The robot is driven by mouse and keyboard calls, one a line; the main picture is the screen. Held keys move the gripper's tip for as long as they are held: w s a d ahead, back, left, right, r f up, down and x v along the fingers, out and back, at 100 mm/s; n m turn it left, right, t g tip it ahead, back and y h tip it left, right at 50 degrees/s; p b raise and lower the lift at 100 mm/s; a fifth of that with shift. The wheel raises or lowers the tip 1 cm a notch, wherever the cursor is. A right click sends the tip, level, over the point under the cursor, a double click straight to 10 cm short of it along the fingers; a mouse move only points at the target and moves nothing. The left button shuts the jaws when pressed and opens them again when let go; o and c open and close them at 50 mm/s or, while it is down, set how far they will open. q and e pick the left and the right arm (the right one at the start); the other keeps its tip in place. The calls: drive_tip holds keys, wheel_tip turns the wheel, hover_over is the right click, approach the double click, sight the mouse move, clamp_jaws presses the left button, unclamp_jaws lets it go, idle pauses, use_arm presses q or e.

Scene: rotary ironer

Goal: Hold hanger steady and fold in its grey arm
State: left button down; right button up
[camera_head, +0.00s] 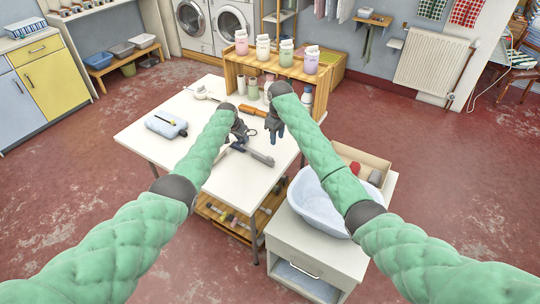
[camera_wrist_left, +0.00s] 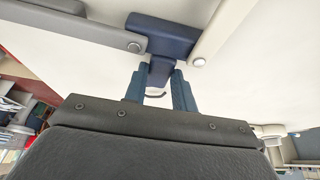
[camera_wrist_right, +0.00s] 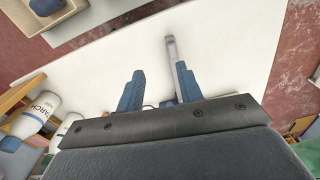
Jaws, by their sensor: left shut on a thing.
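The hanger lies over the white table (camera_head: 150,135). Its dark blue hub (camera_wrist_left: 165,35) joins a grey arm (camera_wrist_left: 80,30) and a cream arm (camera_wrist_left: 225,32), which spread to opposite sides in the left wrist view. In the head view the grey arm (camera_head: 262,158) points toward the lower right. My left gripper (camera_head: 241,134) is shut on the stem below the hub; its fingers (camera_wrist_left: 160,78) also show in the left wrist view. My right gripper (camera_head: 276,133) is open and empty near the grey arm; in the right wrist view a grey bar (camera_wrist_right: 171,48) shows beyond the fingers (camera_wrist_right: 158,78).
A wooden shelf (camera_head: 288,72) with several bottles stands at the table's back. A blue iron-like object (camera_head: 166,124) lies at the left. A white basin (camera_head: 322,203) and an open box (camera_head: 362,160) stand on a cabinet at the right. Small tools lie behind my grippers.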

sight(270, 157)
drive_tip(key=a+f, duration=0.1)
drive_tip(key=f, duration=0.2)
drive_tip(key=a+f, duration=0.1)
drive_tip(key=f, duration=0.6)
drive_tip(key=shift+s+a, duration=0.15)
drive_tip(key=shift+a, duration=0.25)
clamp_jaws()
